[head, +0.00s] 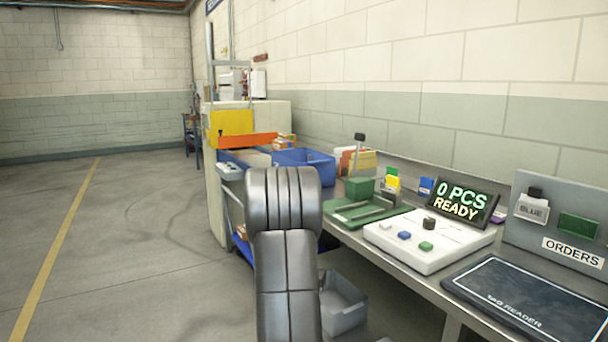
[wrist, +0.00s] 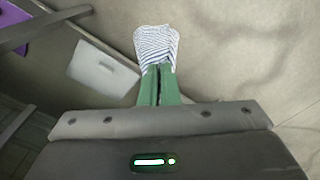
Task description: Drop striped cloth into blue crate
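The striped cloth (wrist: 155,45), white with dark thin stripes, is bunched at the tips of my gripper (wrist: 158,72) in the wrist view. The two green fingers are close together and shut on it. Cloth and gripper cannot be made out in the head view, where my black arm covers the middle. A blue crate (head: 312,158) stands beyond my arm, at the far end of the bench. Its inside is mostly hidden. I cannot identify this crate in the wrist view.
The bench on the right holds a green fixture (head: 367,212), a white button panel (head: 430,240), a display (head: 462,203) and a dark tag reader pad (head: 535,300). A grey bin (head: 345,312) stands below the bench. Open floor (head: 140,240) lies to the left.

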